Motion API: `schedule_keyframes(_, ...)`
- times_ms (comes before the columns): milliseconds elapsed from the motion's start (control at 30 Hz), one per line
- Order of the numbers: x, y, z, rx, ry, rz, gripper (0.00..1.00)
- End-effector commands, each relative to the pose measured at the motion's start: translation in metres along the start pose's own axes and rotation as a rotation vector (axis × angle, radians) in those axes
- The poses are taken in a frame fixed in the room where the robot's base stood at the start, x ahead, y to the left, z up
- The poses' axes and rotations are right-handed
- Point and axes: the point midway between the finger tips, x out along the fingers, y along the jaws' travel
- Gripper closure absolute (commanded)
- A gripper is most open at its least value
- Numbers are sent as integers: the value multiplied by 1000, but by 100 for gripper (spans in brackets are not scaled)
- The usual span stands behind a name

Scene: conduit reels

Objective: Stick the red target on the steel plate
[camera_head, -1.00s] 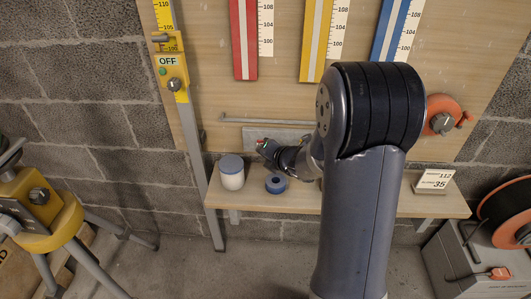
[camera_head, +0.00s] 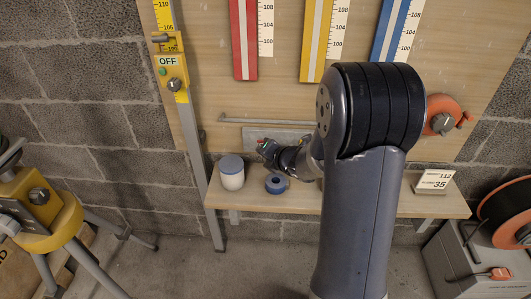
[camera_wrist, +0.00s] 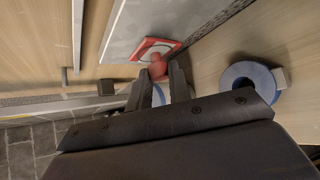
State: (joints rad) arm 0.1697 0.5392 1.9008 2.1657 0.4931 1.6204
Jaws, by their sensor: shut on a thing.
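The steel plate (camera_head: 285,135) is a grey sheet low on the wooden board, just above the shelf, partly hidden by my arm. It fills the upper middle of the wrist view (camera_wrist: 150,22). The red target (camera_wrist: 166,45) is a red-edged square with a white face and dark ring, lying at the plate's lower edge area in the wrist view. I cannot tell if its back touches the plate. My gripper (camera_wrist: 156,86) is shut on the target's red knob. In the head view my gripper (camera_head: 264,148) is small, in front of the plate, with a speck of red at its tip.
The tape roll is near the fingers in the wrist view. A yellow-headed post marked OFF (camera_head: 172,70) rises at left.

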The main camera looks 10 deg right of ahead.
Motion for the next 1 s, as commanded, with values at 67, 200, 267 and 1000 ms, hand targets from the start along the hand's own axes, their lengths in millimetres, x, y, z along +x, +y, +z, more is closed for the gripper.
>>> schedule_keyframes(67,0,0,1,0,0,0,100)
schedule_keyframes(200,2,0,2,0,0,0,100)
schedule_keyframes(267,2,0,3,0,-1,0,100)
schedule_keyframes(1000,7,0,8,1,0,0,100)
